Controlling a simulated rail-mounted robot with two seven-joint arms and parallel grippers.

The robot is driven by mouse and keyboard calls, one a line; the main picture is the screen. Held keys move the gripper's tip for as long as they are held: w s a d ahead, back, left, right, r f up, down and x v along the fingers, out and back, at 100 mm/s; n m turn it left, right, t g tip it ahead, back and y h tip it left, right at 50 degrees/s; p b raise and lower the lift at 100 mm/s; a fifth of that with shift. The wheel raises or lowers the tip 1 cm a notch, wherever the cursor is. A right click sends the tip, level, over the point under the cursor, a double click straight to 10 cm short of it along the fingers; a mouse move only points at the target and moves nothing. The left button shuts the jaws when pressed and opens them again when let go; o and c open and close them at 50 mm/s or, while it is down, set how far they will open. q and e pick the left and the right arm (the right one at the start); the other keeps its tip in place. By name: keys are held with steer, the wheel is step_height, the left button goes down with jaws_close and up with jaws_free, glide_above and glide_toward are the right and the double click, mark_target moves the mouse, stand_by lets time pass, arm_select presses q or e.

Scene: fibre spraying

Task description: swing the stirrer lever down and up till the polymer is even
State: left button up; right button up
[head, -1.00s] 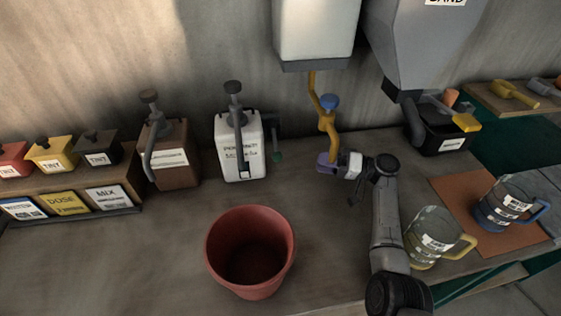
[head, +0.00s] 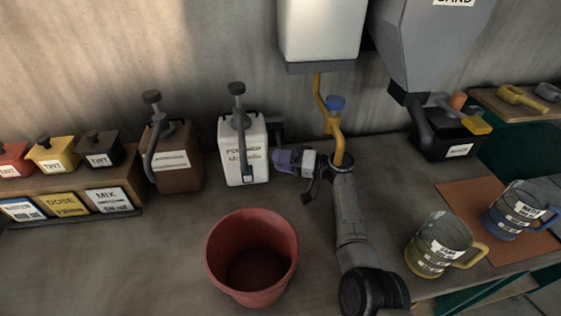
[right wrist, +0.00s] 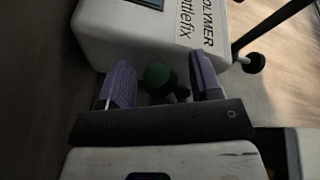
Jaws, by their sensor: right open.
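The polymer dispenser (head: 237,135) is a white box with a dark pump on top, standing upright on the bench. Its dark stirrer lever (head: 277,128) shows only in part at the right side. My right gripper (head: 283,159) with purple fingers is open right beside that side and hides the lever's end. In the right wrist view a green knob (right wrist: 158,77) lies between the two open fingers, close to the white box (right wrist: 150,35). I cannot tell if a finger touches it. My left gripper is not in view.
A red bucket (head: 252,256) stands in front. A brown dispenser (head: 172,158) is to the left. A yellow pipe (head: 336,140) with a blue knob hangs close to my right wrist. Two jugs, one yellow-handled (head: 438,243) and one blue-handled (head: 515,208), stand at right.

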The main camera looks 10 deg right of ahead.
steer(key=shift+a, duration=0.15)
jaws_close()
stand_by(0.5)
